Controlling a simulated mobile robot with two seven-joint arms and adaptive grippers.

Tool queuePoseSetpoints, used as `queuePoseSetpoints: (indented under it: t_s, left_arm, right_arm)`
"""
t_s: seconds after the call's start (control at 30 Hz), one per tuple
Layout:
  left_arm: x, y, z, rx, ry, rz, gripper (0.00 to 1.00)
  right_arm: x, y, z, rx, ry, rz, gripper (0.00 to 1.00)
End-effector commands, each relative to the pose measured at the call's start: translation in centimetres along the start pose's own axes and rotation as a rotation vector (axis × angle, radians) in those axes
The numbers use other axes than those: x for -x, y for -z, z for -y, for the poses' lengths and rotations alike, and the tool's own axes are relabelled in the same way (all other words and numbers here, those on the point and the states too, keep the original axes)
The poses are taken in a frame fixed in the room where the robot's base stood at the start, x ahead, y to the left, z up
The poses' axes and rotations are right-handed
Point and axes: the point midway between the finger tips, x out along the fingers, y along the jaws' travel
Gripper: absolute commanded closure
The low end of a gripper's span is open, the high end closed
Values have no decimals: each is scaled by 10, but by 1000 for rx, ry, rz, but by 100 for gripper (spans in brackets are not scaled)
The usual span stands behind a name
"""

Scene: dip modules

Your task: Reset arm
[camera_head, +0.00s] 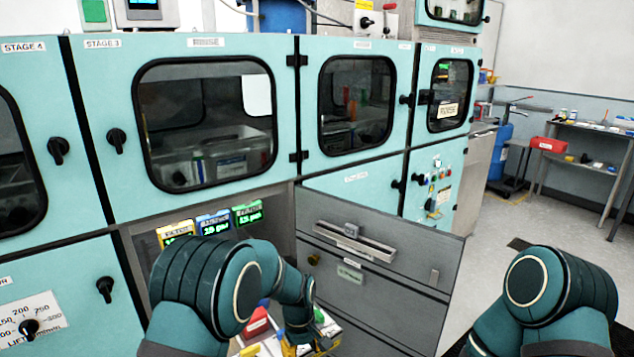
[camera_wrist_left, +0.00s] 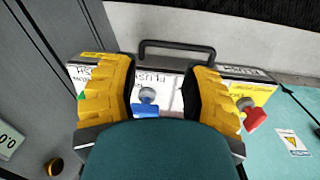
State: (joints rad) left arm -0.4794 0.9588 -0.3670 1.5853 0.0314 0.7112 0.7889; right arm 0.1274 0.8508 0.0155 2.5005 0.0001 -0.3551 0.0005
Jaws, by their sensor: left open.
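My left arm (camera_head: 215,290) reaches down into the lower bay. In the left wrist view my left gripper (camera_wrist_left: 160,82) is open, with a yellow finger on each side. Between and beyond the fingers is a white labelled panel (camera_wrist_left: 173,84) with a blue knob (camera_wrist_left: 147,97). I cannot tell whether the fingers touch it. A dark handle (camera_wrist_left: 178,46) arches above the panel. My right arm (camera_head: 545,295) shows at the lower right; its gripper is out of view.
Teal cabinets (camera_head: 200,120) with windows fill the left and middle. A grey panel (camera_head: 380,265) stands open beside my left arm. Three small displays (camera_head: 213,223) sit in the bay. In the wrist view a red knob (camera_wrist_left: 255,118) is at right. Open floor (camera_head: 510,220) lies right.

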Motion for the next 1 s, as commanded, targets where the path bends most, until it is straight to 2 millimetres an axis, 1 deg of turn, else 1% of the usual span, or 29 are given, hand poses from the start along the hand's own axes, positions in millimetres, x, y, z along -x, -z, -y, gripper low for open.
queuePoseSetpoints:
  t_s: [0.03, 0.17, 0.23, 0.3, 0.37, 0.4, 0.53, 0.6, 0.7, 0.83, 1.0]
  left_arm:
    - [-16, -3, 16, -14, -9, 16, 54]
    - [-51, -18, 53, -81, -56, 37, 54]
    - [-69, -31, 75, -125, -89, 45, 54]
    - [-86, -49, 100, -172, -127, 49, 54]
    - [-97, -67, 119, -216, -163, 45, 54]
    - [-102, -80, 131, -246, -187, 40, 54]
    - [-107, -119, 162, -329, -254, 10, 54]
    - [-106, -135, 173, -363, -281, -9, 54]
    - [-102, -151, 183, -398, -306, -31, 54]
    - [-100, -159, 188, -419, -320, -48, 54]
    - [-99, -159, 188, -422, -321, -50, 54]
  right_arm:
    - [0, 0, 0, 0, 0, 0, 53]
    - [0, 0, 0, 0, 0, 0, 53]
    - [0, 0, 0, 0, 0, 0, 53]
    - [0, 0, 0, 0, 0, 0, 53]
    - [0, 0, 0, 0, 0, 0, 53]
    - [0, 0, 0, 0, 0, 0, 53]
    - [0, 0, 0, 0, 0, 0, 53]
    - [0, 0, 0, 0, 0, 0, 53]
    - [0, 0, 0, 0, 0, 0, 53]
    - [0, 0, 0, 0, 0, 0, 53]
    - [0, 0, 0, 0, 0, 0, 53]
